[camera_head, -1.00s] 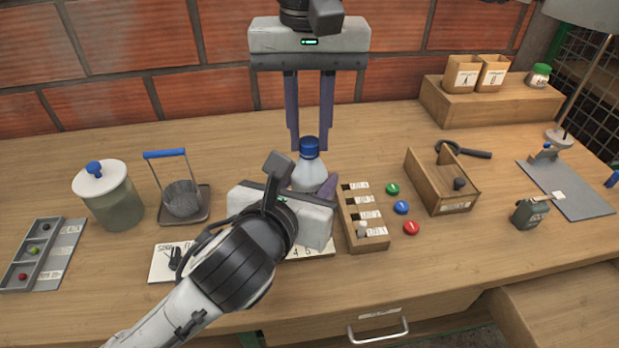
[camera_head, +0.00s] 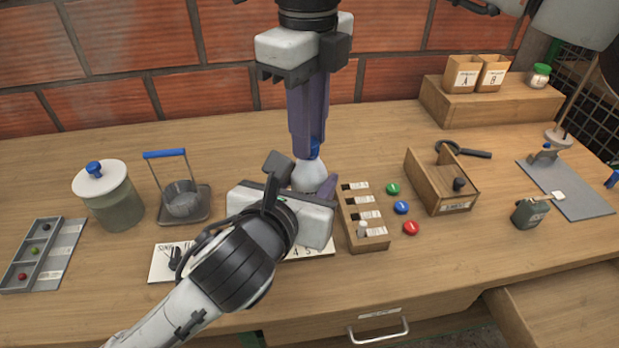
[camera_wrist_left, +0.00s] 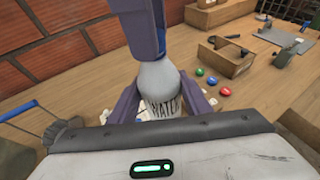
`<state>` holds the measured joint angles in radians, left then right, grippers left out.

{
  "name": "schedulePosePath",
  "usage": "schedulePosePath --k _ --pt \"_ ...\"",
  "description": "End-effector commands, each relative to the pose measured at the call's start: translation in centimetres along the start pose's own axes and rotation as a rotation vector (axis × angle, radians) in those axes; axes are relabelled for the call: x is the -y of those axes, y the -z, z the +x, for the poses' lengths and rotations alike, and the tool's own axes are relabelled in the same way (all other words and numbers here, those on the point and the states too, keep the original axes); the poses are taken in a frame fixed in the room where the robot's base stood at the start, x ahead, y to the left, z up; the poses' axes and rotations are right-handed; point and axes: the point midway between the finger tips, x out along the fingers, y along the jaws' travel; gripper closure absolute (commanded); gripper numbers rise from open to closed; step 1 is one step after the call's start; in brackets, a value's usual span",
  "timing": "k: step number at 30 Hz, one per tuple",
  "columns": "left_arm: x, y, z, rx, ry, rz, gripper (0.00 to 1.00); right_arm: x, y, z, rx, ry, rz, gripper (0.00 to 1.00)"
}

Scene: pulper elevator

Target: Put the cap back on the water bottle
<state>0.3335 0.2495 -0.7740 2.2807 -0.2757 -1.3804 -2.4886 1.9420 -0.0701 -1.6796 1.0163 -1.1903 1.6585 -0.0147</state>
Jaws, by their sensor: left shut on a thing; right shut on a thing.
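The water bottle (camera_head: 309,174) stands upright near the middle of the table, partly hidden by my left gripper. It also shows in the left wrist view (camera_wrist_left: 158,88), with "WATER" lettered on its side. My left gripper (camera_head: 305,192) is shut around the bottle's body. The blue cap (camera_head: 315,150) is at the top of the bottle, mostly hidden between the purple fingers of my right gripper (camera_head: 309,152). The right gripper points straight down from above and is shut on the cap. How far the cap sits on the neck is hidden.
To the right of the bottle are a wooden slotted block (camera_head: 374,243), several coloured buttons (camera_head: 401,207) and an open wooden box (camera_head: 422,187). A lidded jar (camera_head: 117,208) and a wire-handled basket (camera_head: 182,199) stand at left. A label board (camera_head: 160,265) lies in front.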

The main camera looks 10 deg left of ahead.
Motion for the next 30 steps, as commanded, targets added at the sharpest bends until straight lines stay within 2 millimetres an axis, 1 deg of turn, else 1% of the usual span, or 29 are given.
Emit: schedulePosePath --k 3,21,24,25,29,30 --pt "-0.15 -0.11 0.01 0.002 -0.004 -0.001 1.0 0.02 0.06 0.03 -0.004 0.0 0.26 1.0" --pt "-0.12 -0.11 0.0 0.003 -0.003 -0.001 1.0 0.04 -0.03 0.07 -0.006 0.0 1.604 1.0" --pt "-0.11 -0.1 0.0 0.002 -0.003 0.0 1.0 0.04 -0.03 0.1 -0.007 -0.001 1.77 1.0" --pt "-0.11 -0.1 0.0 0.002 -0.003 0.0 1.0 0.04 -0.03 0.11 -0.007 -0.001 1.792 1.0" --pt "-0.1 -0.11 0.0 0.003 -0.002 0.0 1.0 0.05 -0.04 0.11 -0.007 -0.001 1.781 1.0" --pt "-0.1 -0.11 0.0 0.003 -0.002 0.0 1.0 0.05 -0.04 0.11 -0.007 -0.001 1.781 0.74"
